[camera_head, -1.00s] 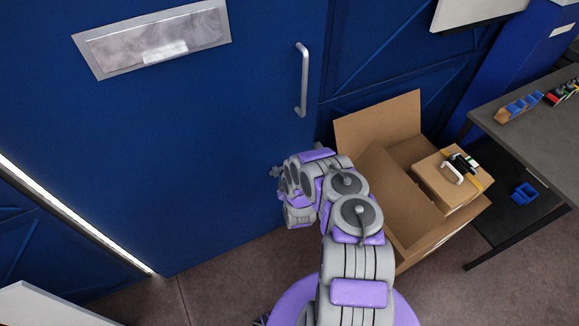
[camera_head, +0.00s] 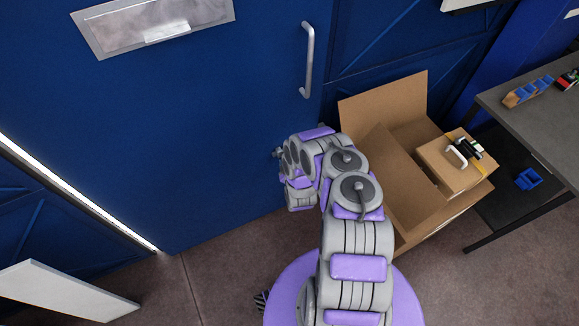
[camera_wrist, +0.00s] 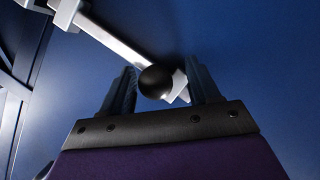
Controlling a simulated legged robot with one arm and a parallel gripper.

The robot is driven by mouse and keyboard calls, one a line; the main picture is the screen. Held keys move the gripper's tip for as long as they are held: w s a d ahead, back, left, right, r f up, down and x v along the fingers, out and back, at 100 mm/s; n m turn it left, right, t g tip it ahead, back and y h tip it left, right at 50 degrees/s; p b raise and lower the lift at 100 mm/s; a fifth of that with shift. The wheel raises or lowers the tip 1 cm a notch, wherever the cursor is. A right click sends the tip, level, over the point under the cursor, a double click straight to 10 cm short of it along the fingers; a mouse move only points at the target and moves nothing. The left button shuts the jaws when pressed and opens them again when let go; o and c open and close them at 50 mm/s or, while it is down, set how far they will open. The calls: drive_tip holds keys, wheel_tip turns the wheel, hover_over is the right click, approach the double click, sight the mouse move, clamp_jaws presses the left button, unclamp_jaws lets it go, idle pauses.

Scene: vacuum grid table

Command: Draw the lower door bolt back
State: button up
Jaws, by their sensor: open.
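The lower door bolt (camera_wrist: 117,43) is a pale metal bar running diagonally across the blue door in the wrist view. Its black ball knob (camera_wrist: 155,81) sits near the bar's lower right end. My gripper (camera_wrist: 161,66) is open, with one dark finger on each side of the knob. I cannot tell whether either finger touches the knob or bar. A metal bracket (camera_wrist: 66,12) shows at the bar's upper left. In the head view my wrist is low in front of the blue door (camera_head: 190,120), and the arm hides the bolt.
A vertical metal handle (camera_head: 307,62) is on the door above my wrist. An open cardboard box (camera_head: 395,195) stands right of my arm, with a smaller box (camera_head: 447,172) on it. A grey table (camera_head: 540,125) is at the right.

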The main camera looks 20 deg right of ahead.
drive_tip(key=p+v, duration=0.6)
drive_tip(key=v, duration=1.1)
drive_tip(key=shift+a, duration=0.15)
idle(0.4)
